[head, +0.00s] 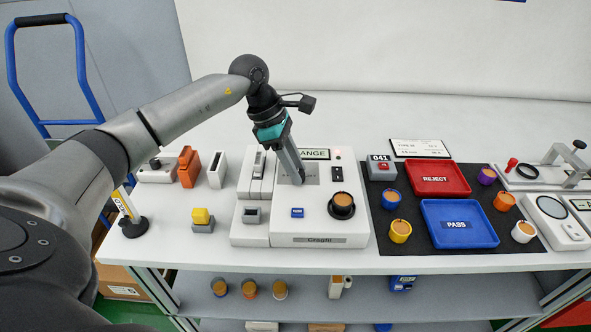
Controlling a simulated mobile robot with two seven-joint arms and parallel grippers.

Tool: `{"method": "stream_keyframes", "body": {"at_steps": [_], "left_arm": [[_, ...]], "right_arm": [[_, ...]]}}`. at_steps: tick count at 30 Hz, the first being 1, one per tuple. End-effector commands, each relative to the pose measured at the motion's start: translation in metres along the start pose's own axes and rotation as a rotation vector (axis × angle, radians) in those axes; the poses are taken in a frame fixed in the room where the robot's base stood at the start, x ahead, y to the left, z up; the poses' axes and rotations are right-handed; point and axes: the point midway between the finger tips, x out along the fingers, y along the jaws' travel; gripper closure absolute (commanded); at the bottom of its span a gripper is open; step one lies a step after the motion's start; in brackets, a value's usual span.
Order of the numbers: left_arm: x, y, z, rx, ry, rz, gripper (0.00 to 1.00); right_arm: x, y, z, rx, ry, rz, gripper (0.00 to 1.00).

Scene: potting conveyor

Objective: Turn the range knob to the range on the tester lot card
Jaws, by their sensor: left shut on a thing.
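The white tester (320,222) stands on the bench in the middle of the head view. Its upper panel shows a grey plate (312,172) under a label strip (312,154) reading "ANGE", its first letter covered. My left gripper (297,178) points down onto this plate and is shut on the range knob, which its fingers hide. I cannot read the knob's pointer or setting. The lot card (420,147) is a white card with a dark border behind the red tray; its text is too small to read surely. My right gripper is not in view.
A pot (342,201) sits in the tester's black holder. To the right, a dark mat (465,256) carries a red REJECT tray (437,190), a blue PASS tray (490,236) and several small pots. A counter marked 041 (381,168) stands close right of the tester.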

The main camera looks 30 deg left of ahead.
Motion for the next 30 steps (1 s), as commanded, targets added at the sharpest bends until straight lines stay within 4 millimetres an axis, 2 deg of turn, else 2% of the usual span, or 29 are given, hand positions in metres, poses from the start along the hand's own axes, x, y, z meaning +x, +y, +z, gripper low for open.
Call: {"method": "stream_keyframes", "body": {"at_steps": [7,21,22,30], "left_arm": [[0.001,0.000,-0.001,0.062,0.003,-0.026,1.00],[0.001,0.000,-0.001,0.074,0.004,-0.033,1.00],[0.001,0.000,-0.001,0.074,0.004,-0.033,0.63],[0.001,0.000,0.000,0.073,0.002,-0.032,0.34]], "right_arm": [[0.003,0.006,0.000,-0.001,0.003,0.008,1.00],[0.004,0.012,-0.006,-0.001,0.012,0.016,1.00],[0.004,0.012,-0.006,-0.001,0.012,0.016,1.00],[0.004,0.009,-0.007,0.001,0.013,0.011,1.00]]}}
